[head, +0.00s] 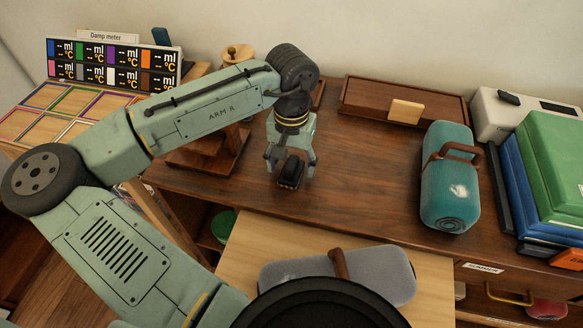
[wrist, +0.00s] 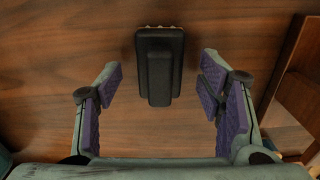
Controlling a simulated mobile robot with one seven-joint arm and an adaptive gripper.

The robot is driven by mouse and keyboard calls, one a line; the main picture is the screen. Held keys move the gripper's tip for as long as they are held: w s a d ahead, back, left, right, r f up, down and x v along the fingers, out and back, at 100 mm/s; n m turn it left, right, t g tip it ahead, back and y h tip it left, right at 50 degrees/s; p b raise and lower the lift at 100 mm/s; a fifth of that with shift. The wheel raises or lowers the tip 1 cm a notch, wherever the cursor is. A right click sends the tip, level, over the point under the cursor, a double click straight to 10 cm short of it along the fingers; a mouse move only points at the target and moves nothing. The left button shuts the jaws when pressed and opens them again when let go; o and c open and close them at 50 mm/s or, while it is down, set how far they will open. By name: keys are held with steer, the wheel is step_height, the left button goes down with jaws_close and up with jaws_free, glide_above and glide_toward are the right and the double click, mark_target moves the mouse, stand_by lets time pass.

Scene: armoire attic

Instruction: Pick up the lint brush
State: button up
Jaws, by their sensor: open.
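A small black block-like object with a raised ridge and pale bristle-like specks along one end, seemingly the lint brush (wrist: 160,62), lies on the dark wooden top. In the wrist view it is centred between and slightly beyond the fingertips. My gripper (wrist: 161,80) is open, with a purple-padded finger on each side and a clear gap to the black object. In the head view my gripper (head: 291,163) points down over the wooden top, and the black object (head: 291,173) shows between its fingers. Nothing is held. The exact height of the fingertips above the wood is unclear.
A teal case with a brown handle (head: 450,185) stands right. A wooden tray (head: 360,100) lies behind. A wooden stand (head: 212,150) is close left of my gripper. A grey handled item (head: 300,273) lies on a lower pale board in front. Bare wood (head: 370,170) lies right of my gripper.

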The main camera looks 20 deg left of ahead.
steer(key=shift+c, duration=0.2)
steer(key=c, duration=1.2)
